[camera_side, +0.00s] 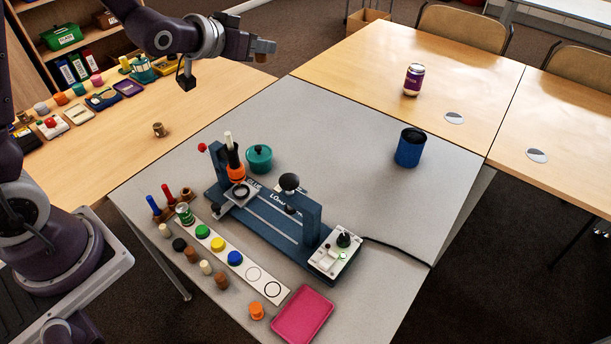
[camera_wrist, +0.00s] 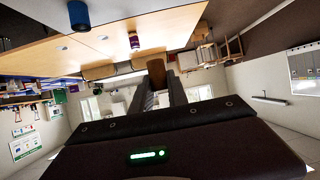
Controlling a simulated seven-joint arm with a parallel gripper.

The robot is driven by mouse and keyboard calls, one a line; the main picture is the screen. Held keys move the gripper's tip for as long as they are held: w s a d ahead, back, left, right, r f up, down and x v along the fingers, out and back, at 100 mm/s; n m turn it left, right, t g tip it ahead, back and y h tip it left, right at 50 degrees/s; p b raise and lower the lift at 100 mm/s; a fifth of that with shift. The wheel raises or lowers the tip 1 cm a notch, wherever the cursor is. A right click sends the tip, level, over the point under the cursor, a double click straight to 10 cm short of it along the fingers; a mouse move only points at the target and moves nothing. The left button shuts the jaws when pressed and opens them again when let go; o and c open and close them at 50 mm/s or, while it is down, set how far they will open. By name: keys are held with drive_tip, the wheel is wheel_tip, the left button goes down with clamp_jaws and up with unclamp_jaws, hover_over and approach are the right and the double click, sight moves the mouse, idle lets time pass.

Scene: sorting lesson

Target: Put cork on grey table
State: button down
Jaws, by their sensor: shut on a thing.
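My gripper (camera_side: 264,47) is at the upper middle of the side view, raised in the air near the wooden table at left. It is shut on a small brown piece, which looks like the cork (camera_wrist: 157,73), seen between the fingertips in the wrist view. In the side view the cork is hard to tell from the fingers. The grey table (camera_side: 335,125) fills the middle of the side view, below and to the right of my gripper.
A blue press (camera_side: 270,222), teal pot (camera_side: 259,158), blue can (camera_side: 409,147), pink tray (camera_side: 302,314) and a strip with coloured caps (camera_side: 219,246) stand on the grey table. A small brown piece (camera_side: 159,129) sits on the left wooden table. The grey table's back is clear.

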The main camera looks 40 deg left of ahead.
drive_tip(key=s+d+f+m+g+h, duration=0.2)
drive_tip(key=s+d+f+m+h, duration=0.2)
drive_tip(key=d, duration=0.3)
drive_tip(key=s+d+f+m+g+h, duration=0.2)
drive_tip(key=s+d+f+m+h, duration=0.1)
drive_tip(key=d+f, duration=0.3)
drive_tip(key=s+d+f+m+g+h, duration=0.1)
drive_tip(key=s+d+f+m+h, duration=0.3)
drive_tip(key=d, duration=0.5)
drive_tip(key=shift+s+f+m+g+h, duration=0.3)
drive_tip(key=shift+s+f+m+g, duration=0.15)
drive_tip(key=shift+s+f, duration=0.25)
drive_tip(key=s+f, duration=0.2)
hover_over(307, 265)
drive_tip(key=s+a, duration=0.2)
drive_tip(key=a, duration=0.1)
wheel_tip(307, 265, down, 7)
wheel_tip(307, 265, down, 10)
drive_tip(key=shift+r, duration=0.2)
drive_tip(key=shift+f, duration=0.35)
